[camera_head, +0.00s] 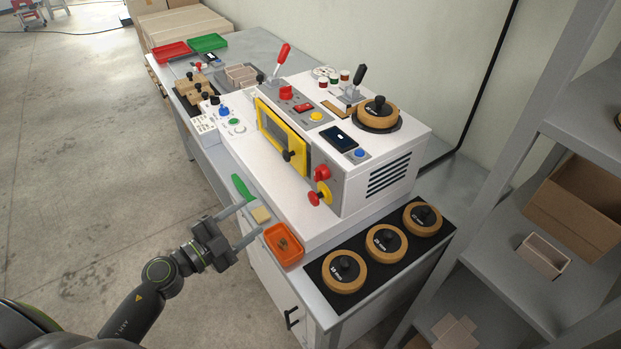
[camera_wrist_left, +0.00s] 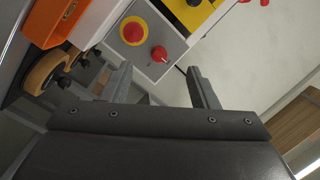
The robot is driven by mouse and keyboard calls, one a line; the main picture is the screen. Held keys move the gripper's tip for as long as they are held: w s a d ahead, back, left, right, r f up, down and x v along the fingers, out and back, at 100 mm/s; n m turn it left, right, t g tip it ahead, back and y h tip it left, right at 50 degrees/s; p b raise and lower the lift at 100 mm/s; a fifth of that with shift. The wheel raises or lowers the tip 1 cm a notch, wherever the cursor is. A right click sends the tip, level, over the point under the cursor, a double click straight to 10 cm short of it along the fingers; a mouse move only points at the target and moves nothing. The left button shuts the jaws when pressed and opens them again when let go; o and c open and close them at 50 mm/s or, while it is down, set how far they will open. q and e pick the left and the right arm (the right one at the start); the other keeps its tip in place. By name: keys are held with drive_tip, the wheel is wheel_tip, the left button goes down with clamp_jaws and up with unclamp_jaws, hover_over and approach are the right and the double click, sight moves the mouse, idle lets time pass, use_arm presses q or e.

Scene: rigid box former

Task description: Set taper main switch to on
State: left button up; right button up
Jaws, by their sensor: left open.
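The white taper machine (camera_head: 330,195) stands on the bench. Its near corner panel has a red rotary knob (camera_head: 322,173) just above a red mushroom button on a yellow base (camera_head: 320,194). In the left wrist view the red knob (camera_wrist_left: 159,54) appears beyond the fingers, beside the red-and-yellow button (camera_wrist_left: 133,32). A red rocker (camera_head: 304,107) is on the top panel. No readable label tells which control is the main switch. My left gripper (camera_head: 252,222) is open and empty, left of the panel and apart from it. My right gripper is not in view.
An orange tray (camera_head: 270,236), a yellowish block (camera_head: 261,214) and a green item (camera_head: 241,187) lie along the bench edge by my left gripper. Several tape rolls sit on a black mat (camera_head: 318,272). A grey shelf (camera_head: 500,250) stands at right.

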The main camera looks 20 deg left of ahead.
use_arm(q)
wheel_tip(320, 180, up, 3)
drive_tip(key=s+d+m+h, duration=0.1)
drive_tip(key=d+m, duration=0.1)
drive_tip(key=p, duration=0.3)
approach(315, 177)
drive_tip(key=shift+g, duration=0.3)
drive_tip(key=x, duration=0.9)
drive_tip(key=shift+r, duration=0.15)
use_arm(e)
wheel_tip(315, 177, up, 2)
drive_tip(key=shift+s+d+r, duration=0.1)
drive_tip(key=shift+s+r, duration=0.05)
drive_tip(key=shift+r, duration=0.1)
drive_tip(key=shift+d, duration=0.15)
use_arm(q)
drive_tip(key=c, duration=0.9)
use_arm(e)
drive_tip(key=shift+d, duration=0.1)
